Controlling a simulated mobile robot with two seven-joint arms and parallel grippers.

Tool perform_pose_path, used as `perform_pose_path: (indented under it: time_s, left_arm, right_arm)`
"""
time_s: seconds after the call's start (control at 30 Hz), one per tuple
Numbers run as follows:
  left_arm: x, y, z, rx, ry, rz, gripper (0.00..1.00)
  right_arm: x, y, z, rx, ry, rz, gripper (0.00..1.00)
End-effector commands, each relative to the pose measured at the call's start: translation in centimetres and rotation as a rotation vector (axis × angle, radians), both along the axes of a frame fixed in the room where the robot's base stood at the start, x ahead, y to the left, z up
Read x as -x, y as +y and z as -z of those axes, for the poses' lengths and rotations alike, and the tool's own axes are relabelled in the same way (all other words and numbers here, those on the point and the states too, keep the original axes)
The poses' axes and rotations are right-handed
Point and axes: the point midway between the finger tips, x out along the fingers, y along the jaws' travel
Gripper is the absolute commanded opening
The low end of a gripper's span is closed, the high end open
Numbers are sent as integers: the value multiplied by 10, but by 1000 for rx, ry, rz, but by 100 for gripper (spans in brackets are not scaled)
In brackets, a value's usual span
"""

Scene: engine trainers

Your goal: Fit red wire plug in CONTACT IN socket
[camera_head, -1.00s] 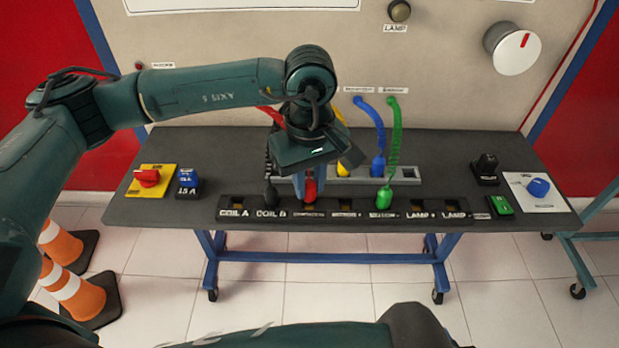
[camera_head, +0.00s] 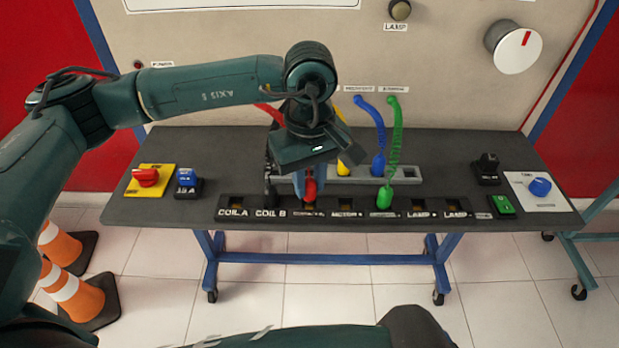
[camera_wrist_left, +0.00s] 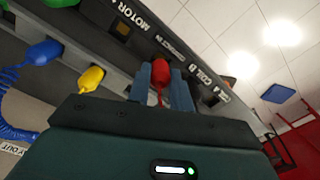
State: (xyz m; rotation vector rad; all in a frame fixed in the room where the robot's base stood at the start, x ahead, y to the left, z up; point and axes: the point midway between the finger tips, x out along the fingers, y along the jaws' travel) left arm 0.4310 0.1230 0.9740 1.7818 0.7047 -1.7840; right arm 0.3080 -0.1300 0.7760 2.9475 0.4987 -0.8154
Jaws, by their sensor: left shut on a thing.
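The red plug (camera_head: 309,190) is between the fingers of my left gripper (camera_head: 308,186), which is shut on it. It also shows in the left wrist view (camera_wrist_left: 160,72), with the blue-grey fingers on both sides. The plug is at the socket strip (camera_head: 343,211), over the CONTACT IN place, whose label is partly covered. Whether the plug is seated in the socket or just above it cannot be told. The red wire (camera_head: 268,113) runs up behind my arm. My right gripper is not in view.
A green plug (camera_head: 385,195) stands in the strip to the right. Blue (camera_head: 378,165) and yellow (camera_head: 343,168) plugs stand in the grey rack (camera_head: 407,174) behind. A black plug shows left of my gripper. Switches stand at both table ends.

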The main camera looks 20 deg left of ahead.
Motion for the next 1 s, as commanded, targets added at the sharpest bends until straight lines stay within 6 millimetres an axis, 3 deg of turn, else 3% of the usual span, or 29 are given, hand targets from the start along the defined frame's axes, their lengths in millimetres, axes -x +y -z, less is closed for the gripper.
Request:
perform_pose_path:
  time_s: [1.0]
  left_arm:
    - [0, 0, 14, 0, 0, 0, 0]
  right_arm:
    - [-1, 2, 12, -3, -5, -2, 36]
